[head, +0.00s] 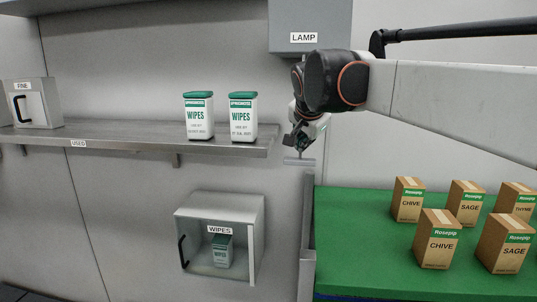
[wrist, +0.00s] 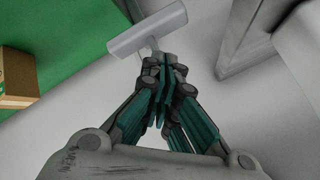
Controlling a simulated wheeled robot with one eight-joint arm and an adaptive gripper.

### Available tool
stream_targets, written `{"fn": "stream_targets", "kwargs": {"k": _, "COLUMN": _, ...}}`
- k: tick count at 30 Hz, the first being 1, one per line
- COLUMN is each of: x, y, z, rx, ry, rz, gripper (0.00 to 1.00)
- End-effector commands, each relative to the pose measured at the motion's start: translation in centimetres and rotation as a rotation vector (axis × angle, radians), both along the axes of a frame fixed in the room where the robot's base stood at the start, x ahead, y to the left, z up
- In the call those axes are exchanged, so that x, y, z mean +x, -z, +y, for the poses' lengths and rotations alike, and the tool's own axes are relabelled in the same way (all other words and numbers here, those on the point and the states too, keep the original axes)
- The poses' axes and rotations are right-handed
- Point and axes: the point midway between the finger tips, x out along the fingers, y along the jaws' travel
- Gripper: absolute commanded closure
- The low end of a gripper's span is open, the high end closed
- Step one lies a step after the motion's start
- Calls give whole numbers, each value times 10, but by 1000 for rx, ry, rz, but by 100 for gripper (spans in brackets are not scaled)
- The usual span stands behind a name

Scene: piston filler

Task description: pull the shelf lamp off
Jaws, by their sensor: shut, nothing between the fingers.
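The lamp box (head: 305,22) is a grey housing on the wall at the top, labelled LAMP. A pale pull bar (head: 299,161) shows just below my gripper (head: 297,141) in the head view. In the wrist view the bar (wrist: 148,28) is a grey cylinder with a short stem, just beyond the fingertips of my gripper (wrist: 165,66). My gripper's fingers are shut together with nothing between them, close to the stem. I cannot tell whether they touch it. My wrist hides what lies between the bar and the lamp box.
A metal shelf (head: 120,141) on the left holds two wipes tubs (head: 199,116) and a box marked FINE (head: 37,103). A clear-fronted WIPES cabinet (head: 249,222) is below. A green worktop (head: 350,235) with several cardboard boxes (head: 408,200) is at right, with a grey edge panel (head: 307,230).

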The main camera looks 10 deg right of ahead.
Motion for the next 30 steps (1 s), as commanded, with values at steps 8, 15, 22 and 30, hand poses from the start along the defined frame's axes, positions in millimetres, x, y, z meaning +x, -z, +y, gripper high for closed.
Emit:
{"fn": "stream_targets", "kwargs": {"k": 8, "x": 0, "y": -4, "z": 0, "rx": 0, "ry": 0, "rz": 0, "gripper": 100}}
{"fn": "stream_targets", "kwargs": {"k": 15, "x": 0, "y": -26, "z": 0, "rx": 0, "ry": 0, "rz": 0, "gripper": 100}}
{"fn": "stream_targets", "kwargs": {"k": 22, "x": 0, "y": -47, "z": 0, "rx": 0, "ry": 0, "rz": 0, "gripper": 100}}
{"fn": "stream_targets", "kwargs": {"k": 30, "x": 0, "y": -60, "z": 0, "rx": 0, "ry": 0, "rz": 0, "gripper": 100}}
